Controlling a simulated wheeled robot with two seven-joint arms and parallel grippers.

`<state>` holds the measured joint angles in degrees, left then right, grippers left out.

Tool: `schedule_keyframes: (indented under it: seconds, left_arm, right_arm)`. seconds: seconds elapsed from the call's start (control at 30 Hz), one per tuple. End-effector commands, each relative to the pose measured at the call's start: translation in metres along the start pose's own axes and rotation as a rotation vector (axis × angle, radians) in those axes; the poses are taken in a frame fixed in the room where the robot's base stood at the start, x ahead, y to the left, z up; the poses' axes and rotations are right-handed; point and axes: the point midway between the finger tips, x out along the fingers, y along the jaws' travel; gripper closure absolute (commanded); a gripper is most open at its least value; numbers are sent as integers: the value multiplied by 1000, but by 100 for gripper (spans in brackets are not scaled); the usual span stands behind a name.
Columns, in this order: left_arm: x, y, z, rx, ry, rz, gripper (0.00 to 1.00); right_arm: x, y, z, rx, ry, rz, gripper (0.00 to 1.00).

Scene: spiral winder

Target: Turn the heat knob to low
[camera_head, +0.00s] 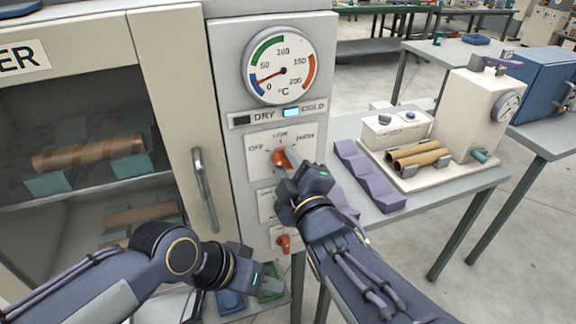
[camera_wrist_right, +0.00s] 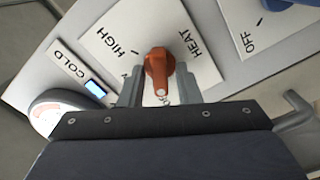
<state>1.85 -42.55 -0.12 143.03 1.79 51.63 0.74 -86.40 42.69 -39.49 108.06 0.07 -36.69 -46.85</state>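The orange heat knob (camera_head: 279,157) is on a white plate marked OFF, LOW and HIGH on the grey panel. In the right wrist view, the knob (camera_wrist_right: 158,66) has its pale tip toward the partly hidden OFF label. My right gripper (camera_wrist_right: 158,80) has one finger on each side of the knob, with small gaps that seem to show between fingers and knob. In the head view, my right gripper (camera_head: 287,170) covers part of the knob. My left gripper (camera_head: 268,285) is low, below the panel, away from the knob; its fingers are not clear.
A dial gauge (camera_head: 280,70) reads near 0. The COLD lamp (camera_head: 291,112) is lit blue; the DRY lamp (camera_head: 241,120) is dark. Another orange knob (camera_head: 284,243) is lower. The oven door handle (camera_head: 205,190) sticks out at left. A side table with purple holders (camera_head: 370,178) stands at right.

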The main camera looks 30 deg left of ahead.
Motion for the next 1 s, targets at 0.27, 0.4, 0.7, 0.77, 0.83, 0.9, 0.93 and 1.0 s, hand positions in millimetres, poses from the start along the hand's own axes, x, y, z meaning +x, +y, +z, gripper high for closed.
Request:
schedule_keyframes:
  seconds: [0.27,0.4,0.7,0.77,0.83,0.9,0.93,1.0]
  left_arm:
    - [0,0,0,0,0,0,64]
    - [1,0,0,0,0,0,64]
    - [15,-7,7,0,0,0,64]
    - [20,-9,10,0,0,0,64]
    - [26,-12,13,0,0,0,64]
    - [33,-15,17,0,0,0,64]
    - [36,-16,18,0,0,0,64]
    - [42,-19,21,0,0,0,64]
  right_arm:
    - [0,0,0,0,0,0,100]
    - [0,0,0,4,0,0,100]
    - [0,-2,2,98,1,2,100]
    - [0,-3,2,136,1,1,100]
    - [0,-4,2,188,2,2,100]
    - [0,-4,3,248,2,2,100]
    - [0,-4,3,274,2,2,100]
    - [0,-3,3,341,2,3,100]
